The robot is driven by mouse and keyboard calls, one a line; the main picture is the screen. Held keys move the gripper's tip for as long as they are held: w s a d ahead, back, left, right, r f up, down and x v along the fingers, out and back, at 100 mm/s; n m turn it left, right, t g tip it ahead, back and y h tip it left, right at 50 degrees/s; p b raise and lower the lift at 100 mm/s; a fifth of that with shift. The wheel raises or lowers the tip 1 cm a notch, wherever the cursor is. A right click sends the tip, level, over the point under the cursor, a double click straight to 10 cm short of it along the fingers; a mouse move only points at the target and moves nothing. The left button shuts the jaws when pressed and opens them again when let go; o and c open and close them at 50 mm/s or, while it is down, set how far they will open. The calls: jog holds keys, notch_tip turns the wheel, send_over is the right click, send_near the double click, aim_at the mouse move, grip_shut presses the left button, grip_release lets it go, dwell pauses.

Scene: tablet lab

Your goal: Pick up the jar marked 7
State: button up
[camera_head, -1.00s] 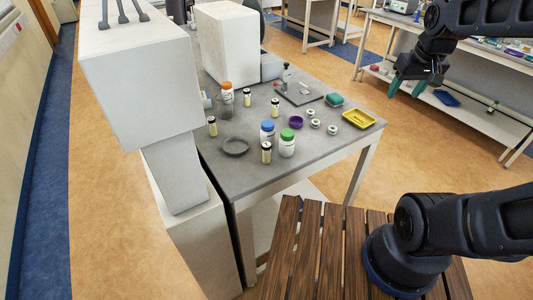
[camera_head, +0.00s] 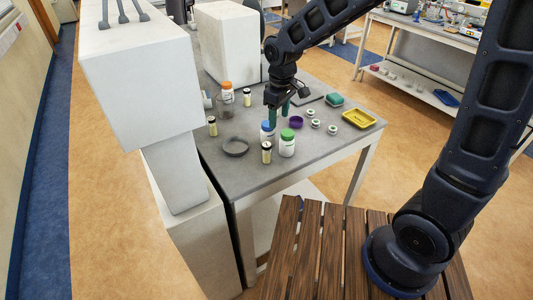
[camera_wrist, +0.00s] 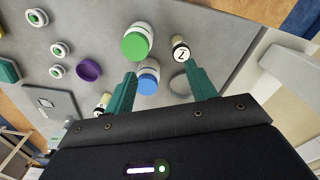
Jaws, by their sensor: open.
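A small jar with a black rim and a white lid (camera_wrist: 181,52) bears a dark mark that looks like a 7, though it is small and turned. It appears to be the pale jar (camera_head: 266,153) at the table's near edge in the head view. My gripper (camera_head: 278,112) is open and points down above the table, behind the blue-lidded jar (camera_head: 267,132). In the wrist view my gripper (camera_wrist: 161,74) has its fingers apart with nothing held. The blue-lidded jar shows between them, and the marked jar lies beyond the right fingertip.
A green-lidded jar (camera_head: 287,144) stands close beside the marked jar. A dark dish (camera_head: 236,147) lies left. Other small jars (camera_head: 212,126), an orange-capped bottle (camera_head: 226,92), a purple bowl (camera_head: 296,122) and a yellow tray (camera_head: 358,119) share the table. A white box stands at the back.

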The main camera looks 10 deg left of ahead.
aim_at(266, 144)
jog(key=shift+n, duration=0.6)
jog(key=s+a+f, duration=0.1)
jog(key=a, duration=0.1)
jog(key=s+a+f, duration=0.1)
jog(key=shift+s+a+f, duration=0.3)
jog(key=shift+a, duration=0.1)
jog(key=shift+s+f, duration=0.1)
jog(key=shift+f, duration=0.2)
jog(key=shift+d+f, duration=0.15)
jog(key=shift+f, duration=4.95)
jog(key=c, duration=1.1)
